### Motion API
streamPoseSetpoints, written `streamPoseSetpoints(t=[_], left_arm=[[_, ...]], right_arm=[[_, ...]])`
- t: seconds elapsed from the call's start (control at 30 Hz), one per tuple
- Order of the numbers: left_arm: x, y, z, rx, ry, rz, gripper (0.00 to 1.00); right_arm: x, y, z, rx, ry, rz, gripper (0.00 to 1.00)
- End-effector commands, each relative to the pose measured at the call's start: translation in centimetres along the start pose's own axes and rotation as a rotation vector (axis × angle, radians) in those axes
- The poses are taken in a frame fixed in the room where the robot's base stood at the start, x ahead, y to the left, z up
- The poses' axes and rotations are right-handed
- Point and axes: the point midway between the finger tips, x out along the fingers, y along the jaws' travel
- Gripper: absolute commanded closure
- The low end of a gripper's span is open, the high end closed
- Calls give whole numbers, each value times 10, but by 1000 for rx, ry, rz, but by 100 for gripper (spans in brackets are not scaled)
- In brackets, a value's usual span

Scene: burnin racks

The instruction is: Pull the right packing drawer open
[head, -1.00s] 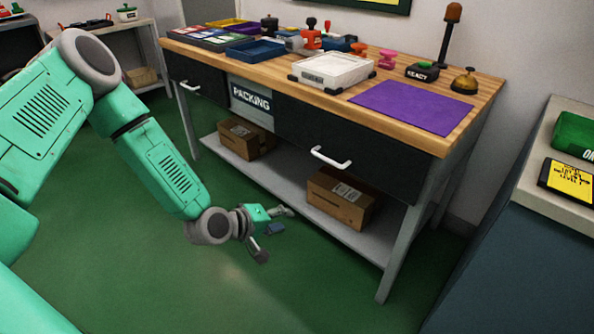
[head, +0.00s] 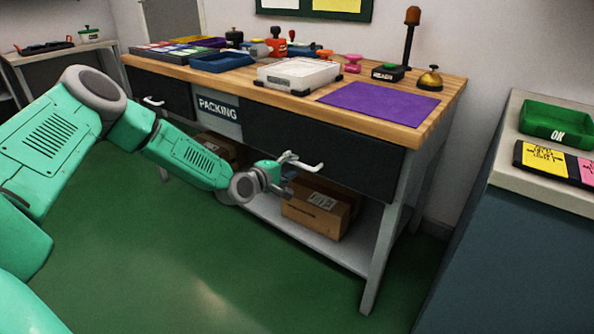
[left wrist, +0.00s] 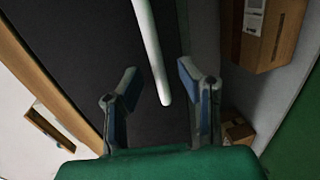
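The right packing drawer (head: 345,160) is a black front under the wooden bench top, and it looks shut. Its white bar handle (head: 308,166) sticks out near the drawer's left part. My left gripper (head: 288,174) is at the handle, just left of and below it in the head view. In the left wrist view the handle (left wrist: 150,50) runs down from the top, its end between the two open fingers of my left gripper (left wrist: 158,88). The fingers stand apart from it on both sides. My right gripper is not in view.
The packing bench (head: 410,127) carries a purple mat (head: 380,99), a white tray (head: 298,75) and stamps. A cardboard box (head: 318,212) lies on the lower shelf (head: 340,249). A counter with a green bin (head: 556,124) stands at right. The green floor in front is clear.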

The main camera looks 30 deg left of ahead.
Motion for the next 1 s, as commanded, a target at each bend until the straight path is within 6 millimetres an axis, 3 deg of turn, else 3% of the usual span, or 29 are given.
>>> streamPoseSetpoints(t=[0.2, 0.57, 0.67, 1.0], left_arm=[[25, -1, 1, 2, -1, -1, 68], [30, 0, 1, 0, -1, -1, 68], [30, 0, 1, 0, -1, -1, 99], [26, -2, 0, 0, -1, -5, 100]], right_arm=[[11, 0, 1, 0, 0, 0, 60], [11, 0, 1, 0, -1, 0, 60], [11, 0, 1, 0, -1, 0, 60], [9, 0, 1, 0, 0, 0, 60]])
